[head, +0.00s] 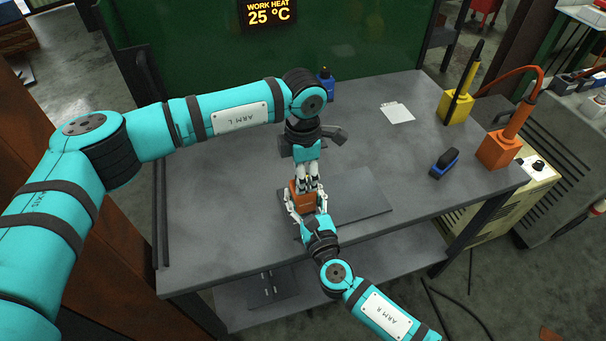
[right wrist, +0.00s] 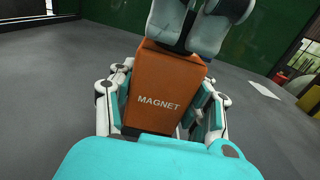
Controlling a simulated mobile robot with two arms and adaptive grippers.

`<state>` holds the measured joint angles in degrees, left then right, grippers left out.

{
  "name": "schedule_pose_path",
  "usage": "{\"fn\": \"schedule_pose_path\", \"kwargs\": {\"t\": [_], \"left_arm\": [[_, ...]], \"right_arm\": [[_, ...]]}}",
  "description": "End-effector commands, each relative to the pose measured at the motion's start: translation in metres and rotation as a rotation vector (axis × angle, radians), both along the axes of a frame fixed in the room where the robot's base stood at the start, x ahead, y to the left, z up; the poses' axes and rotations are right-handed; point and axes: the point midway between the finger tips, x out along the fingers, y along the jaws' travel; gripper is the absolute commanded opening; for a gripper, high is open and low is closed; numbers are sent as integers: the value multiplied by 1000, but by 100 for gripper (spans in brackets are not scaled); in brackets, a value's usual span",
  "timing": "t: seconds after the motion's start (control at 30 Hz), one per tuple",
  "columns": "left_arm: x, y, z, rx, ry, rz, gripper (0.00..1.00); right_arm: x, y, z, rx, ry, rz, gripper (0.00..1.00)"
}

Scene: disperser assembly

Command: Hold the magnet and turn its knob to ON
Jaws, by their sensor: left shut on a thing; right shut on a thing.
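The orange magnet block (head: 304,201) stands on or just by the grey plate near the middle of the table. In the right wrist view the magnet (right wrist: 160,92) fills the middle, its "MAGNET" label facing the camera. My right gripper (head: 308,208) is shut on the magnet's sides, one finger on each side. My left gripper (head: 308,180) comes down from above and is shut at the magnet's top. In the right wrist view the left gripper's fingers (right wrist: 200,25) cover the top, so the knob and its setting are hidden.
The flat grey plate (head: 360,198) lies on the table (head: 230,220). A blue-black tool (head: 444,163), a yellow holder (head: 455,106), an orange holder (head: 498,150) and a white sheet (head: 397,113) are at the right. A blue bottle (head: 325,83) stands at the back. The table's left side is clear.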

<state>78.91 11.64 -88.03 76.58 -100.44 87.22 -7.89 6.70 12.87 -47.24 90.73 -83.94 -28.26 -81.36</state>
Motion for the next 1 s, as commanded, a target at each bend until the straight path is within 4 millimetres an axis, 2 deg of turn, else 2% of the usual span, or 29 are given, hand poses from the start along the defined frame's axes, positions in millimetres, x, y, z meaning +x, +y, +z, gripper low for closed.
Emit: {"fn": "schedule_pose_path", "kwargs": {"t": [0.27,0.3,0.47,0.77,0.87,1.0], "left_arm": [[1,1,1,2,-4,1,1],[1,1,1,2,-4,1,37],[1,1,1,1,-3,1,56],[1,0,3,1,-2,1,56],[1,0,13,-1,-3,0,56],[2,0,39,-1,-6,1,56]], "right_arm": [[0,-1,-1,-1,2,-1,0],[0,-1,-1,-1,2,-1,0],[0,-1,-1,-1,2,-1,0],[0,-1,-1,0,1,-1,0],[0,0,-1,0,1,-1,0],[0,0,-1,-1,1,-1,0]]}}
